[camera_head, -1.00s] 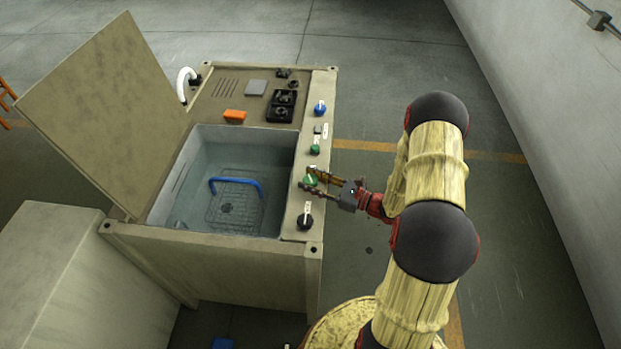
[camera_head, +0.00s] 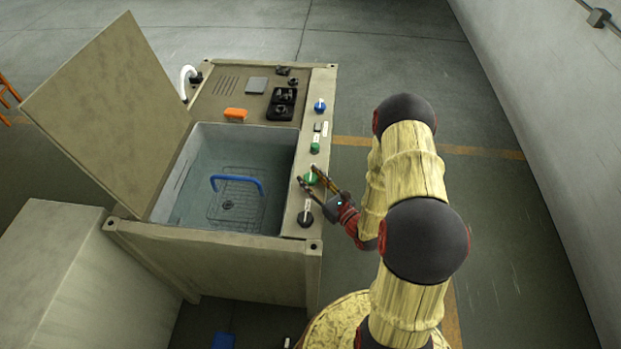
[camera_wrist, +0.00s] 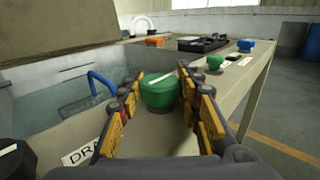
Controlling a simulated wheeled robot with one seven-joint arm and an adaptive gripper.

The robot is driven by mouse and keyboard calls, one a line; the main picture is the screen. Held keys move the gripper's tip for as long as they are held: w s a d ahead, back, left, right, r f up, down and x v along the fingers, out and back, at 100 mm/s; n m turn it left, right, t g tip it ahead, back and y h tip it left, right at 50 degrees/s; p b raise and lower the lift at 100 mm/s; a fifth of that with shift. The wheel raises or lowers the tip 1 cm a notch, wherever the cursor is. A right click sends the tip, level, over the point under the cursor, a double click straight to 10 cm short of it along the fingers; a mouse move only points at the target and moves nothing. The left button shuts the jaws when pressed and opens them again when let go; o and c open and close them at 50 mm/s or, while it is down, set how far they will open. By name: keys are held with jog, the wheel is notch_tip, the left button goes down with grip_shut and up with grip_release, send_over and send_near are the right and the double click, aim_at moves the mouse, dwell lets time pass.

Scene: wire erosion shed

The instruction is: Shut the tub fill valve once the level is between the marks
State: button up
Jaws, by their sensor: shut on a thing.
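The tub (camera_head: 170,205) is open in the beige machine, with clear liquid and a blue-handled basket (camera_head: 237,183) inside. A round green knob (camera_head: 311,178) with a white line stands on the tub's right ledge. My gripper (camera_head: 307,174) reaches it from the lower right and is shut on it. In the wrist view the green knob (camera_wrist: 160,92) sits between the two yellow-padded fingers. A black knob (camera_head: 305,218) stands nearer on the ledge, beside a partly hidden label beginning "DRA" (camera_wrist: 82,154).
A smaller green knob (camera_head: 315,147) and a blue knob (camera_head: 320,105) stand farther along the ledge. The raised lid (camera_head: 105,115) is at left. An orange block (camera_head: 235,114) and a white hose (camera_head: 187,80) are behind the tub. The floor right of the machine is clear.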

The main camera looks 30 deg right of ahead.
jog(key=o, duration=1.2)
jog(key=s, duration=0.4)
jog(key=s+d, duration=0.1)
jog(key=s, duration=0.3)
jog(key=s+d, duration=0.1)
jog(key=s, duration=0.3)
jog(key=shift+w, duration=0.1)
